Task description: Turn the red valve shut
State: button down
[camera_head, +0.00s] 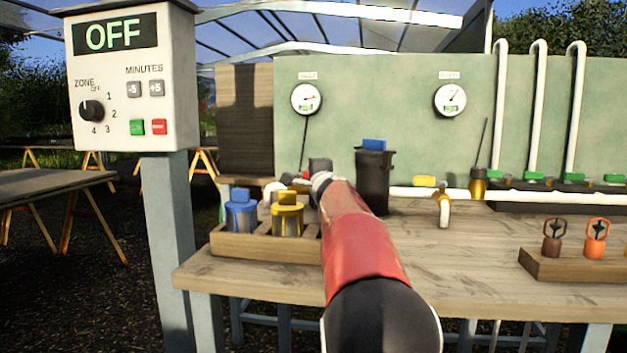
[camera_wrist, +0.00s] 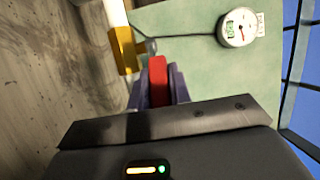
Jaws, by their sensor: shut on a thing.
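The red valve handle (camera_wrist: 157,80) shows in the wrist view between the two purple-grey fingers of my gripper (camera_wrist: 156,88). The fingers are shut on it, one on each side. A brass-yellow piece (camera_wrist: 123,50) and a white pipe (camera_wrist: 115,12) lie just beyond it. In the head view my red and black arm reaches over the bench toward the back panel.
A wooden tray (camera_head: 262,246) with blue and yellow canisters stands left of my arm. A dark canister (camera_head: 374,185) with a blue top stands right of it. A yellow-handled valve (camera_head: 424,181) and two gauges (camera_head: 306,98) (camera_head: 450,99) are behind. The control box (camera_head: 130,80) reads OFF.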

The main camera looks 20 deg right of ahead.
jog(key=c, duration=1.6)
grip_release()
jog(key=shift+o, duration=0.2)
jog(key=shift+s, duration=0.1)
jog(key=s+b, duration=0.1)
jog(key=s, duration=0.1)
jog(key=s+a+b, duration=0.1)
jog(key=s, duration=0.4)
jog(key=shift+s+a+b, duration=0.25)
jog(key=shift+a+b, duration=0.05)
jog(key=shift+b, duration=0.1)
